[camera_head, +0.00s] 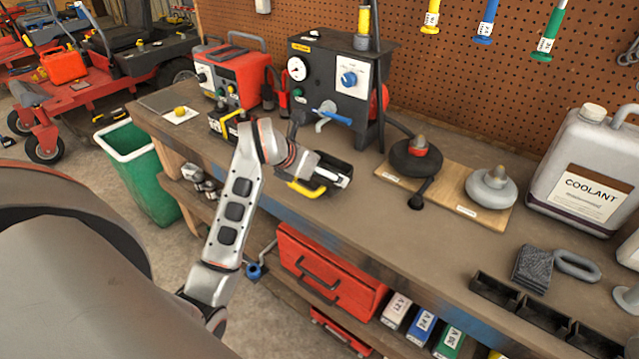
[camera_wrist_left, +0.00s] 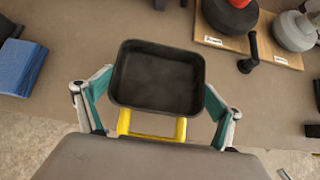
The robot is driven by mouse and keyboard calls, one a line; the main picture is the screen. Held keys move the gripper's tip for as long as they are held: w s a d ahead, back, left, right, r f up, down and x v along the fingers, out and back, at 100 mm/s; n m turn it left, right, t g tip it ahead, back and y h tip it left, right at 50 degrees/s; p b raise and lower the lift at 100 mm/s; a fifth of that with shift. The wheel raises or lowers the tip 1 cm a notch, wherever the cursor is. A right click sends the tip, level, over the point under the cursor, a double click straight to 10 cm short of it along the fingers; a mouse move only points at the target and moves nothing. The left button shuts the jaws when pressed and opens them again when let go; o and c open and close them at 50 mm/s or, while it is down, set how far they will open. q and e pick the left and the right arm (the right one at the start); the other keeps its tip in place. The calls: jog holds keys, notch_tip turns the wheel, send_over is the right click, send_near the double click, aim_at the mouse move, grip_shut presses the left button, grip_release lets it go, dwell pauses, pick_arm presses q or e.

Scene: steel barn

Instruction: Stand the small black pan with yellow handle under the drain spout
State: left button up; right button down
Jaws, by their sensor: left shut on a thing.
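The small black pan (camera_head: 338,162) with its yellow handle (camera_head: 306,189) is at my left gripper (camera_head: 322,177), over the bench top near its front edge. In the left wrist view the pan (camera_wrist_left: 158,77) is level and looks empty, with its yellow handle (camera_wrist_left: 152,126) toward my palm. The fingers of the left gripper (camera_wrist_left: 157,100) stand at both sides of the pan, shut on it. The drain spout (camera_head: 325,124), a pale bent pipe with a blue lever (camera_head: 334,116), is on the front of the black machine (camera_head: 330,75), behind the pan. My right gripper is not in view.
A red device (camera_head: 233,72) and a black box with yellow handle (camera_head: 228,123) stand left of the machine. A wooden board (camera_head: 450,187) with two round weighted items lies to the right. A coolant jug (camera_head: 580,170) stands farther right.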

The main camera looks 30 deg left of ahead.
pick_arm(q)
jog(key=shift+f, duration=2.05)
jog(key=shift+f, duration=0.1)
jog(key=o, duration=0.8)
jog(key=shift+f+b, duration=0.1)
jog(key=shift+b, duration=0.2)
jog(key=shift+o, duration=0.5)
jog(key=shift+s+r, duration=0.1)
jog(key=shift+r, duration=0.25)
jog(key=v, duration=1.1)
jog(key=shift+s+r+p, duration=0.2)
jog(key=shift+s+p, duration=0.05)
jog(key=shift+p, duration=0.15)
